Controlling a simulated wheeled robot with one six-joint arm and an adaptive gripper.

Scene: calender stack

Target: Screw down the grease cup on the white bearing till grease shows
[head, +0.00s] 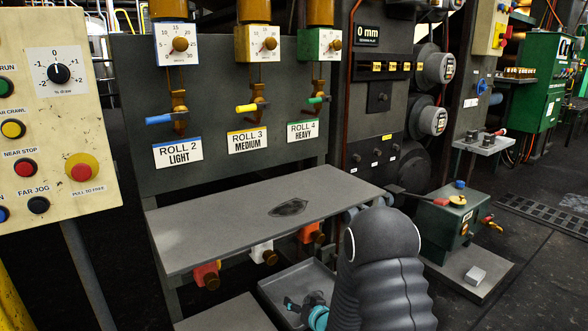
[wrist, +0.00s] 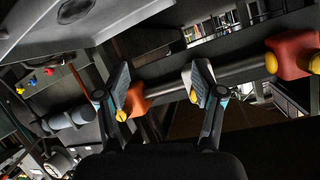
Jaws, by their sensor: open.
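The white bearing (head: 262,250) hangs under the grey shelf, between a red bearing (head: 206,274) and an orange bearing (head: 312,233). Its dark gold grease cup (head: 269,257) faces out below the shelf edge. In the wrist view the white bearing (wrist: 187,78) is mostly hidden behind my right finger, and a yellow cup (wrist: 193,95) shows beside that finger. My gripper (wrist: 160,88) is open. The orange bearing (wrist: 138,99) shows just past its left finger. Nothing is visibly held. In the head view my arm partly hides the gripper, low by the tray. No grease can be made out.
A grey shelf (head: 250,210) overhangs the bearings. A tray (head: 275,290) lies below, right of a grey plate (head: 225,318). A green box (head: 448,222) stands right of my arm. In the wrist view, the red bearing (wrist: 292,53) sits farther right along a metal bar.

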